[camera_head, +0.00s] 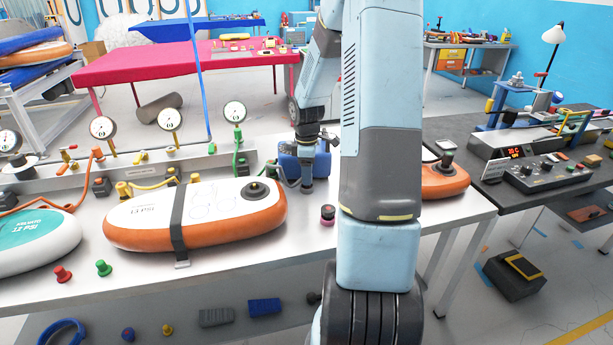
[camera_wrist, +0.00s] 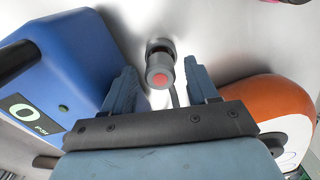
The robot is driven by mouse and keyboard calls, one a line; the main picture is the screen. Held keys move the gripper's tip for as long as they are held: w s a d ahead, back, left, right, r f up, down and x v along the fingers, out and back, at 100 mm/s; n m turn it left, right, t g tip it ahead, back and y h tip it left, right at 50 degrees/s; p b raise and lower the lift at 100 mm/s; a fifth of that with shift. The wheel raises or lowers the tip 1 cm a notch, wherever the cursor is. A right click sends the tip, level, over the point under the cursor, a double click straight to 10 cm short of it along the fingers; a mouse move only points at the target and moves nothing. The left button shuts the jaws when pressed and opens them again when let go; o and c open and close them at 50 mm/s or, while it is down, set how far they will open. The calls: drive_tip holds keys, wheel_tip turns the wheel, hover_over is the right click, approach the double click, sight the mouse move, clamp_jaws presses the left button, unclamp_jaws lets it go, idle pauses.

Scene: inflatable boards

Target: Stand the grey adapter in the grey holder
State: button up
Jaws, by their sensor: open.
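A grey cylindrical piece (camera_wrist: 160,60) with a red round face, which looks like the grey adapter, is in the wrist view on the white bench top. My gripper (camera_wrist: 161,88) is open, with one blue finger on each side of the piece; I cannot tell whether either touches it. In the head view my gripper (camera_head: 307,187) points down beside the blue pump box, and the grey piece is not distinct there. Dark blocks (camera_head: 101,187) (camera_head: 243,166) stand along the back of the bench; I cannot tell which is the grey holder.
The blue box (camera_wrist: 55,65) with a display is close on the left in the wrist view. An orange-edged board (camera_wrist: 265,100) is close on the right. A pink-and-black knob (camera_head: 327,214) stands near the gripper. Red (camera_head: 62,275) and green (camera_head: 103,268) pieces stand at the front left.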

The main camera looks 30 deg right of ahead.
wheel_tip(320, 180, up, 10)
drive_tip(key=s+a+r+m+t+h, duration=0.1)
drive_tip(key=s+a+r+m+t, duration=0.3)
drive_tip(key=s+a+r, duration=0.75)
drive_tip(key=s+a+r+m+t, duration=0.1)
drive_tip(key=s+a+r+m, duration=0.2)
drive_tip(key=s, duration=0.4)
drive_tip(key=s+a+r+m+y, duration=0.1)
drive_tip(key=s+a+r+m, duration=0.2)
drive_tip(key=s, duration=0.4)
drive_tip(key=shift+a+r+m+t, duration=0.15)
drive_tip(key=shift+a+m+t, duration=0.25)
drive_tip(key=shift+a+m, duration=0.3)
